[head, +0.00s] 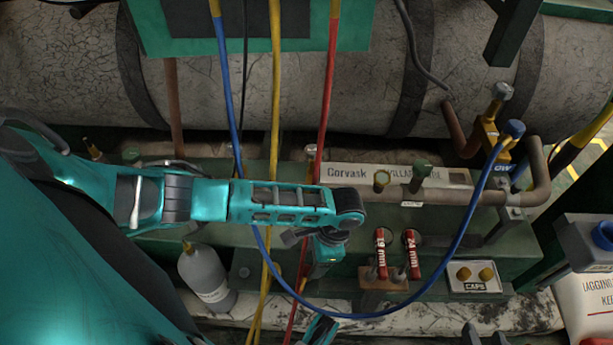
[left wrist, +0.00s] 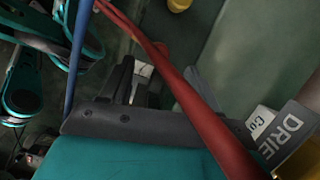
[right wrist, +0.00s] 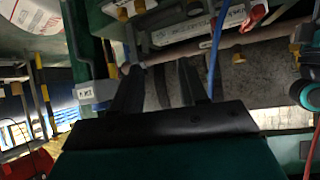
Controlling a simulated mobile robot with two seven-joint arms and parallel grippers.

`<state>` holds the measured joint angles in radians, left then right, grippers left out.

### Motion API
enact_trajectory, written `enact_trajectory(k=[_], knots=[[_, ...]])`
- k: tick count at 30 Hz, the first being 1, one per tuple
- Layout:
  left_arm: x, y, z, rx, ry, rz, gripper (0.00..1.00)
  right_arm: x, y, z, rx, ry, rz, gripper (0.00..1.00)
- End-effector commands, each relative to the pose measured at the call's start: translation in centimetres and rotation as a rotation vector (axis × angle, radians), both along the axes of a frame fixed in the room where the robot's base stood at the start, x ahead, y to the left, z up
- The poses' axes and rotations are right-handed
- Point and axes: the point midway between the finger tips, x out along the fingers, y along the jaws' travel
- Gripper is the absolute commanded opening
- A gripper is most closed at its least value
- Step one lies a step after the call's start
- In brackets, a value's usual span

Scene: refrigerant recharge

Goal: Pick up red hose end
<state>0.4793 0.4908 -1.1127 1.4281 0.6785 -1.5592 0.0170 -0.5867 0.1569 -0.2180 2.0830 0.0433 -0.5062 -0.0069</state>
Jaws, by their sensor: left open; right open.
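The red hose (head: 327,95) hangs from the teal panel at the top and passes behind my left arm, then runs out of the bottom edge. Its end is not clearly visible. My left gripper (head: 298,238) is beside the hose in the head view. In the left wrist view the red hose (left wrist: 185,90) crosses diagonally close over the open left gripper (left wrist: 155,78); I cannot tell if it lies between the fingers. My right gripper (right wrist: 160,75) is open and empty, with a pipe and a cracked surface beyond it.
The blue hose (head: 460,245) loops right to a brass valve (head: 488,130). The yellow hose (head: 275,120) hangs left of the red one. A grey bottle (head: 205,275), red-handled valves (head: 381,250) and a caps tray (head: 474,279) crowd the lower area.

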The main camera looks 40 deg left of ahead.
Motion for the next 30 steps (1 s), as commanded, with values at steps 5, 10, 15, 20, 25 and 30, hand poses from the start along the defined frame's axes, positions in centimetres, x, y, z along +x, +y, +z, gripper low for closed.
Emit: enact_trajectory(k=[5,10,15,20,25,30], knots=[[-0.3,0.3,-1.8,-0.001,-0.001,0.000,0.61,0.2,0.5,0.1,0.016,-0.007,-0.001,0.43],[-0.5,0.5,-2.9,0.000,0.000,0.000,0.61,0.2,0.8,-0.6,0.023,0.000,-0.002,0.43],[-1.0,0.9,-5.6,0.001,0.000,0.000,0.61,0.2,1.1,-1.7,0.026,0.002,0.005,0.43],[-1.3,1.2,-7.0,0.001,-0.001,0.000,0.61,0.5,1.5,-1.5,0.031,0.000,0.016,0.43],[-1.3,1.2,-6.8,0.000,-0.001,0.000,0.61,0.7,1.7,-0.8,0.036,-0.012,0.019,0.43],[-1.3,1.2,-6.8,-0.001,-0.002,0.000,0.48,0.8,1.6,-0.8,0.035,-0.014,0.019,0.43]])
